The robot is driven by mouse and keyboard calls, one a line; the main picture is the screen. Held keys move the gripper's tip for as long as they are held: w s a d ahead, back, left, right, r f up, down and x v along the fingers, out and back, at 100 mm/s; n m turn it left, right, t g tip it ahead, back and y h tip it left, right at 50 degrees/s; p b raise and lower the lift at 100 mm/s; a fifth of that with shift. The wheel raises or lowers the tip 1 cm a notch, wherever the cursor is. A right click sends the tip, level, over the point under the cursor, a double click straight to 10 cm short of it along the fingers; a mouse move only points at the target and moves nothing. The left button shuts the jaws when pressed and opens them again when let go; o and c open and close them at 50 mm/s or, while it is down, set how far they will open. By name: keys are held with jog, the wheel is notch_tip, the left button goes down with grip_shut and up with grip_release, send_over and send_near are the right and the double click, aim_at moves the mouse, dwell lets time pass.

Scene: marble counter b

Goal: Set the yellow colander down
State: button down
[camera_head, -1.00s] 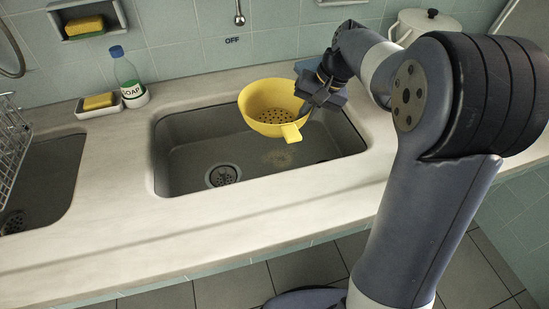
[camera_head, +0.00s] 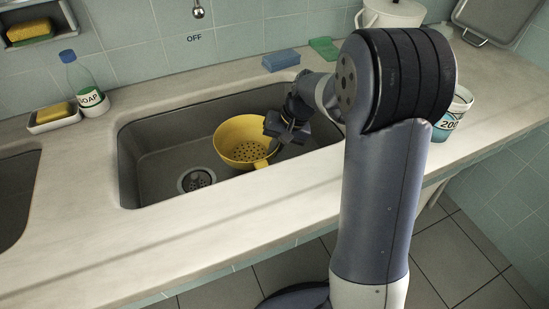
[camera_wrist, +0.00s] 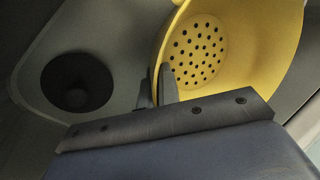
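The yellow colander (camera_head: 232,130) is inside the grey sink basin (camera_head: 150,170), right of the drain (camera_head: 197,180). It looks about upright, with its handle toward the front. Whether its base touches the basin floor I cannot tell. My gripper (camera_head: 272,138) is at the colander's right side in the head view. In the wrist view, my gripper's fingers (camera_wrist: 157,88) are close together on the rim of the colander (camera_wrist: 255,45), which passes between them. The fingertips are partly hidden in the head view.
A soap bottle (camera_head: 85,85) and a sponge dish (camera_head: 53,121) stand left on the counter (camera_head: 150,245). A blue sponge (camera_head: 281,60), a green sponge (camera_head: 324,48) and a white pot (camera_head: 392,13) are behind. A cup (camera_head: 458,112) stands right of my arm. The front counter strip is clear.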

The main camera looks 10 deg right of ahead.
jog(key=shift+f+b, duration=0.3)
jog(key=shift+f, duration=1.5)
jog(key=shift+f, duration=0.2)
jog(key=c, duration=1.7)
grip_release()
jog(key=p+v, duration=0.2)
jog(key=v, duration=1)
jog(key=shift+r+p, duration=0.25)
jog(key=shift+p, duration=0.05)
jog(key=shift+o, duration=0.5)
